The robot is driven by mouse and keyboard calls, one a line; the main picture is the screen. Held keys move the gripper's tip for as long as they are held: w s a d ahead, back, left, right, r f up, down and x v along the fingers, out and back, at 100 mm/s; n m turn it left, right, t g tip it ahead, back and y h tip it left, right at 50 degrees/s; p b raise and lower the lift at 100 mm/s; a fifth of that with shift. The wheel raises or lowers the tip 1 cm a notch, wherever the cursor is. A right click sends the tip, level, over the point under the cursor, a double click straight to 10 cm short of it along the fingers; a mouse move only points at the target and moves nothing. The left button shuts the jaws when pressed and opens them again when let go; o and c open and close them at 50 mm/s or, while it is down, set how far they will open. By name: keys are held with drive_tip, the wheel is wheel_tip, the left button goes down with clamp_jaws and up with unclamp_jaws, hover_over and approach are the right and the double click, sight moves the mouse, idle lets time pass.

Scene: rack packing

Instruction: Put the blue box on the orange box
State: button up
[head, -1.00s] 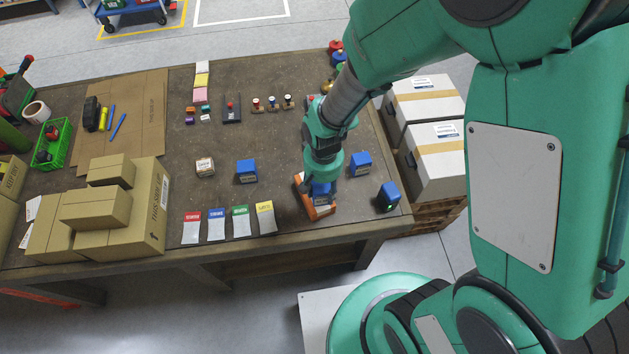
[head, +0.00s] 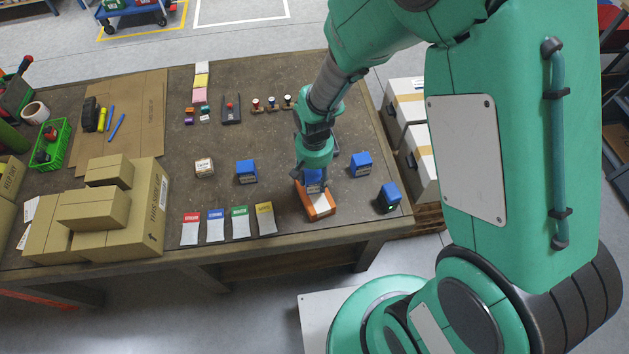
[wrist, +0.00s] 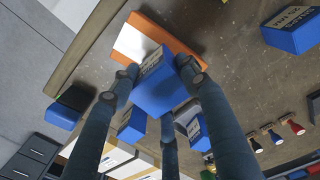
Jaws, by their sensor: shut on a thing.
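My gripper (head: 314,178) is shut on a blue box (wrist: 160,92), with its fingers around the box's sides in the wrist view. In the head view the held blue box (head: 316,186) is partly hidden by my gripper. The orange box (head: 319,206) lies near the table's front edge, directly under or just behind the held box. In the wrist view the orange box (wrist: 176,38) with its pale top shows beyond the blue box, which overlaps its edge. I cannot tell whether the two boxes touch.
Other blue boxes stand on the table: one to the left (head: 247,172), two to the right (head: 361,165), (head: 389,198). Coloured cards (head: 239,223) lie to the left near the front edge. Cardboard boxes (head: 110,215) are stacked further left. The table middle is mostly clear.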

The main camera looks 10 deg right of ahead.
drive_tip(key=shift+f, duration=1.05)
drive_tip(key=o, duration=1.3)
drive_tip(key=shift+f, duration=0.15)
wheel_tip(320, 180, up, 12)
drive_tip(key=shift+r+p, duration=0.2)
drive_tip(key=shift+p, duration=0.75)
